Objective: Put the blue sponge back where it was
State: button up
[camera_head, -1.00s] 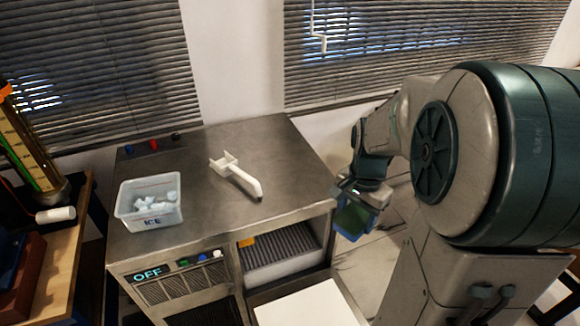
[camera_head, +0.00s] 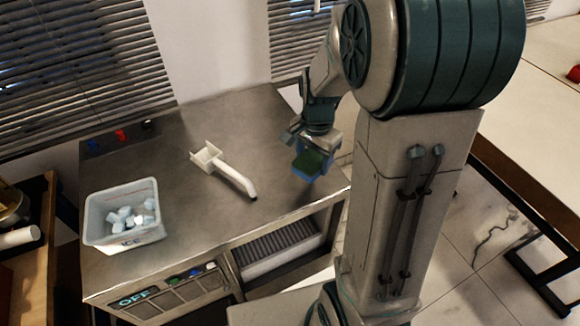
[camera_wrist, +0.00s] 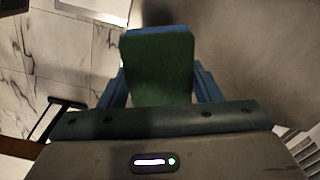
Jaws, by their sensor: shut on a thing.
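The sponge (camera_head: 311,162) is blue with a green face. My gripper (camera_head: 308,148) is shut on it and holds it at the right end of the steel counter (camera_head: 215,215). In the head view it shows in front of the counter's right part, and I cannot tell how high it is above the top. In the wrist view the sponge (camera_wrist: 160,66) sits between the two fingers, green face toward the camera, with a blue edge showing at its top. The floor and the grey counter surface show beyond it.
A clear bin of ice (camera_head: 122,215) stands at the counter's left. A white scoop (camera_head: 226,170) lies in the middle of the top. An open bay with a ridged tray (camera_head: 280,250) is below. A pale table (camera_head: 535,110) stands at the right.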

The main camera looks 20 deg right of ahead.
send_over(290, 178)
notch_tip(290, 178, down, 4)
jog(key=shift+r+p, duration=0.25)
jog(key=shift+p, duration=0.05)
jog(key=shift+f, duration=2)
jog(key=shift+f, duration=0.1)
jog(key=shift+f, duration=0.15)
jog(key=o, duration=0.9)
jog(key=shift+r, duration=0.25)
